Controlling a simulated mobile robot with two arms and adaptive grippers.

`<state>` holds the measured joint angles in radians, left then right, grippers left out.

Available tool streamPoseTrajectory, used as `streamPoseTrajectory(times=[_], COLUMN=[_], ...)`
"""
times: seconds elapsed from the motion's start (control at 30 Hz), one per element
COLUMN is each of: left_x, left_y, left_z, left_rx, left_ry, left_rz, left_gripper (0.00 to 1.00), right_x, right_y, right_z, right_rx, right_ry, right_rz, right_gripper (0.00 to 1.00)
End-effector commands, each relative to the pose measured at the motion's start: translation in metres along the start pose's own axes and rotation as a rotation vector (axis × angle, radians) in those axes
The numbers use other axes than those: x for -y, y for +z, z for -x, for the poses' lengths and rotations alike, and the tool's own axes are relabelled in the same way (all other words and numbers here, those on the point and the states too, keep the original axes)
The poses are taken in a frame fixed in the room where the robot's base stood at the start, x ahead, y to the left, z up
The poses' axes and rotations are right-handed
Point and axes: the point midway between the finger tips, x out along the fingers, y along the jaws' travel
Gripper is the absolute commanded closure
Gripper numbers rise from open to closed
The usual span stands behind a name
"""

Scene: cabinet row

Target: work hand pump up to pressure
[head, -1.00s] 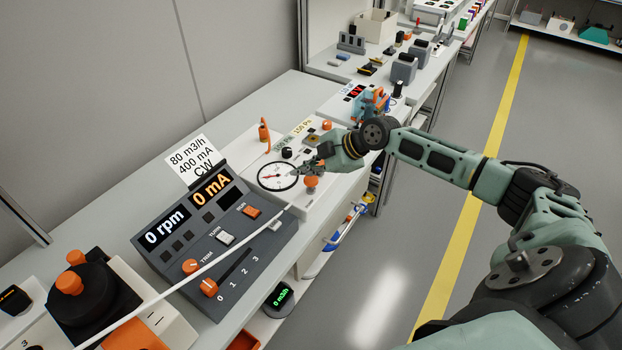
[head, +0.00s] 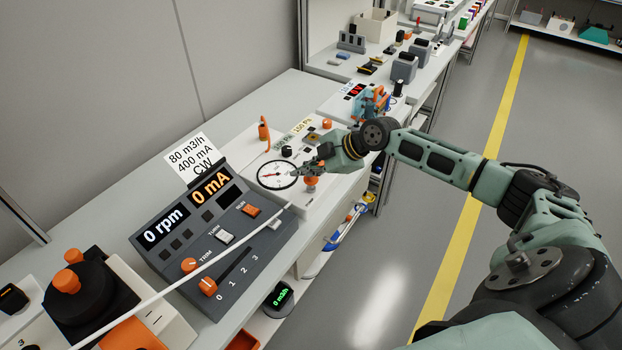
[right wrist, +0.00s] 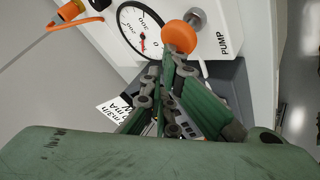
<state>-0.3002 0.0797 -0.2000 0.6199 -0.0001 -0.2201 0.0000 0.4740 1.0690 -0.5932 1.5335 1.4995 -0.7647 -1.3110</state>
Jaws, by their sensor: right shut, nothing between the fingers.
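The hand pump's round orange knob (head: 311,181) sits at the front of a white unit beside a pressure gauge (head: 275,175). In the right wrist view the knob (right wrist: 179,37) is on a short metal rod, next to the word PUMP, and the gauge (right wrist: 142,30) is on its left with a red needle near zero. My right gripper (head: 308,168) is shut and empty close to the knob. In the right wrist view its closed fingertips (right wrist: 168,62) are just below the knob; whether they touch it I cannot tell. My left gripper is out of view.
A grey control panel (head: 213,240) reading 0 rpm and 0 mA stands left of the pump unit. An orange lever (head: 263,131) rises at the unit's back. A thin white rod (head: 200,270) crosses the foreground. Open floor (head: 400,250) lies to the right.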

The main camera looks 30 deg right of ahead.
Motion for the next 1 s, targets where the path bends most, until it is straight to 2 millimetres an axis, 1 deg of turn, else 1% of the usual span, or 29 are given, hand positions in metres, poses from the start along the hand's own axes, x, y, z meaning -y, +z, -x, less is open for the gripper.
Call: streamPoseTrajectory(times=[0.33,1.0], left_x=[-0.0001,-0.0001], left_y=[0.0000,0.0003], left_z=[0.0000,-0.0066], left_rx=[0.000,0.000], left_ry=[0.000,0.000], left_rz=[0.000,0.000], left_gripper=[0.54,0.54], right_x=[-0.0001,0.0042], right_y=[0.0000,0.0042], right_z=[0.0000,-0.0058], right_rx=[0.000,0.000], right_ry=[0.000,0.000], right_rz=[0.000,0.000], right_gripper=[1.00,1.00])
